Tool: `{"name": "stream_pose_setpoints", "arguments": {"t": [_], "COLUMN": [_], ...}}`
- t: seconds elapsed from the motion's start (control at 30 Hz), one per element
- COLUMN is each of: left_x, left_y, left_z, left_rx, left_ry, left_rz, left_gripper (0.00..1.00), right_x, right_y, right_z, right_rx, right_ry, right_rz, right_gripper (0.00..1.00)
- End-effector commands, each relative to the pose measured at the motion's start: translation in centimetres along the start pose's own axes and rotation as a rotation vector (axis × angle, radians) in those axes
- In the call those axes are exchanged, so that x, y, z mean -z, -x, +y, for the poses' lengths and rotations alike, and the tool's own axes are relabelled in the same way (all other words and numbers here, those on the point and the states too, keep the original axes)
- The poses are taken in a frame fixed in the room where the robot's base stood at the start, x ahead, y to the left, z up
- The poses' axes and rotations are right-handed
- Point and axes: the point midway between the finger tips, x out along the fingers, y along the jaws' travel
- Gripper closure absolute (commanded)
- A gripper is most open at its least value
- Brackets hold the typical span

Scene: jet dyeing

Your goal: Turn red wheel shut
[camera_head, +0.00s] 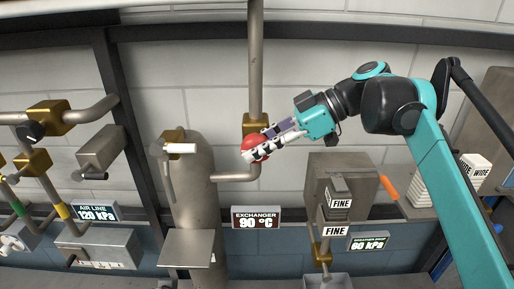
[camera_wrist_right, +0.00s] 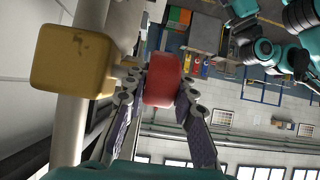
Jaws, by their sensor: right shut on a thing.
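The red wheel (camera_head: 254,147) is on the brass valve body (camera_head: 255,124) of a vertical pipe in the head view. My right gripper (camera_head: 262,150) reaches in from the right and is shut on the wheel, its fingers covering part of it. In the right wrist view the red wheel (camera_wrist_right: 164,80) sits between the two fingertips (camera_wrist_right: 160,88), with the yellow-brass valve body (camera_wrist_right: 73,62) to its left.
An exchanger sign (camera_head: 256,218) reading 90 °C is below the wheel. A grey tank (camera_head: 196,200) stands to the left. A grey box (camera_head: 340,183) with an orange handle (camera_head: 389,188) is at the right, below my right arm.

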Motion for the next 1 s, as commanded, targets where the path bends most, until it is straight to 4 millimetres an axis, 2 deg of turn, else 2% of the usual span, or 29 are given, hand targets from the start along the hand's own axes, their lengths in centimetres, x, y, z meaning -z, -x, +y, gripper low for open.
{"name": "stream_pose_setpoints", "arguments": {"t": [0.23,0.27,0.33,0.63,0.73,0.87,1.0], "left_x": [0.0,0.0,0.0,0.0,0.0,0.0,0.0], "left_y": [0.0,0.0,0.0,0.0,0.0,0.0,0.0], "left_z": [0.0,0.0,0.0,0.0,0.0,0.0,0.0], "left_rx": [0.000,0.000,0.000,0.000,0.000,0.000,0.000], "left_ry": [0.000,0.000,0.000,0.000,0.000,0.000,0.000], "left_rz": [0.000,0.000,0.000,0.000,0.000,0.000,0.000], "left_gripper": [0.53,0.53,0.53,0.53,0.53,0.53,0.53], "right_x": [-0.1,-0.1,-0.1,-0.1,-0.1,-0.1,-0.1], "right_y": [0.0,0.0,0.0,0.0,0.6,2.7,5.9], "right_z": [0.0,0.0,0.0,0.0,0.0,0.1,0.1], "right_rx": [0.001,0.001,0.001,0.001,0.000,-0.002,-0.003], "right_ry": [-0.001,-0.001,-0.001,-0.001,-0.001,-0.004,-0.004], "right_rz": [-0.004,-0.004,-0.004,-0.002,-0.002,-0.002,-0.003], "right_gripper": [1.00,0.72,0.53,0.53,0.53,0.53,0.53]}}
